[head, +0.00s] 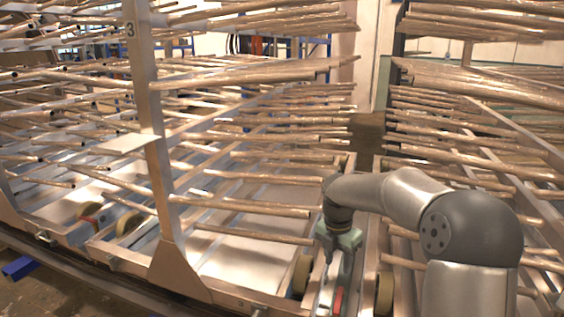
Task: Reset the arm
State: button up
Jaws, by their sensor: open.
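My arm comes in from the lower right of the head view and bends over to the left. My gripper (333,283) hangs at its end, pointing down, low in front of the racks near the gap between them. It is open, and I see nothing held in it. A small red part shows beside the fingers. The fingertips are small and partly cut by the picture's bottom edge.
A metal rack (152,140) marked 3 with many copper-coloured tubes fills the left and middle. Another tube rack (470,160) stands on the right, partly behind my arm. Wheels (302,274) show low near my gripper. A blue object (19,268) lies on the floor.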

jog(key=s+a+r+m+p, duration=0.1)
jog(key=s+m, duration=1.2)
jog(key=s, duration=0.3)
jog(key=s+a+r+m+y+p, duration=0.1)
jog(key=s+r+m, duration=0.1)
jog(key=s+m, duration=1.1)
jog(key=s, duration=0.2)
jog(key=shift+s+a+t+p, duration=0.3)
jog(key=shift+s+a+p, duration=0.1)
